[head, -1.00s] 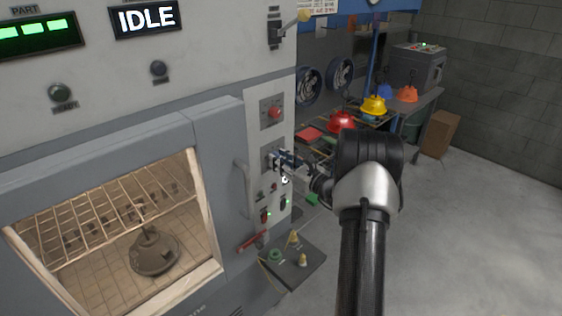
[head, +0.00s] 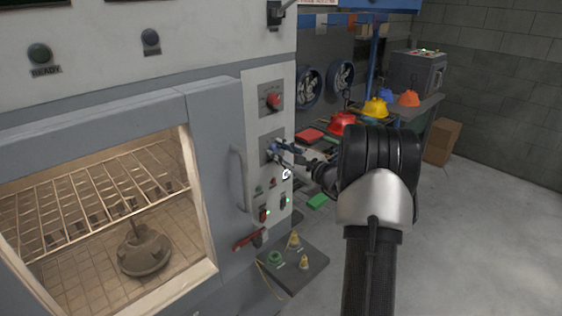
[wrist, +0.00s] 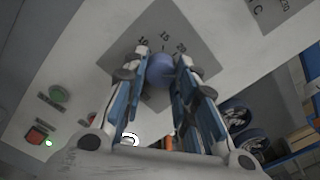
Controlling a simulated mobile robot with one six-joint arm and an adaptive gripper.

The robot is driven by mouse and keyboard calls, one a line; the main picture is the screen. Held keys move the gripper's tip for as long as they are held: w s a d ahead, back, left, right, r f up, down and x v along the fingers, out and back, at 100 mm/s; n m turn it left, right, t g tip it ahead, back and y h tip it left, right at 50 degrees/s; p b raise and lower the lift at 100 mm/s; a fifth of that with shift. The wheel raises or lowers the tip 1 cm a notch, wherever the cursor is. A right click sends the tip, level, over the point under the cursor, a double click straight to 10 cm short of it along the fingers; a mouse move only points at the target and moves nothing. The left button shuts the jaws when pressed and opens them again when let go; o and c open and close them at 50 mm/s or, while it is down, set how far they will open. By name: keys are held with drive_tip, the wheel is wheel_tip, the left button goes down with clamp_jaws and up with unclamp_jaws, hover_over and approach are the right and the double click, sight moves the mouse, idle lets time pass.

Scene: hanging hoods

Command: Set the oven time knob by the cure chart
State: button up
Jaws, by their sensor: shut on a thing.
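The time knob (wrist: 160,71) is blue and round, on a grey dial plate (wrist: 185,32) with the marks 10, 15 and 20 in the wrist view. My gripper (wrist: 161,75) is shut on this knob, one finger on each side. The knob's pointer is hidden, so its setting cannot be read. In the head view my gripper (head: 279,150) reaches the dial plate (head: 266,143) on the oven's control panel, and its fingers cover the knob. I cannot make out a readable cure chart.
A red knob (head: 273,101) sits on the plate above, marked C. The oven door handle (head: 238,178) is left of the panel. Lit switches (head: 264,214) and a red lever (head: 249,239) are below. Coloured hoods (head: 375,108) stand behind my arm. Open floor lies right.

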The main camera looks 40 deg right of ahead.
drive_tip(key=shift+n+b, duration=0.6)
drive_tip(key=o, duration=1)
drive_tip(key=shift+o, duration=0.2)
drive_tip(key=s, duration=1.2)
drive_tip(key=shift+d, duration=0.45)
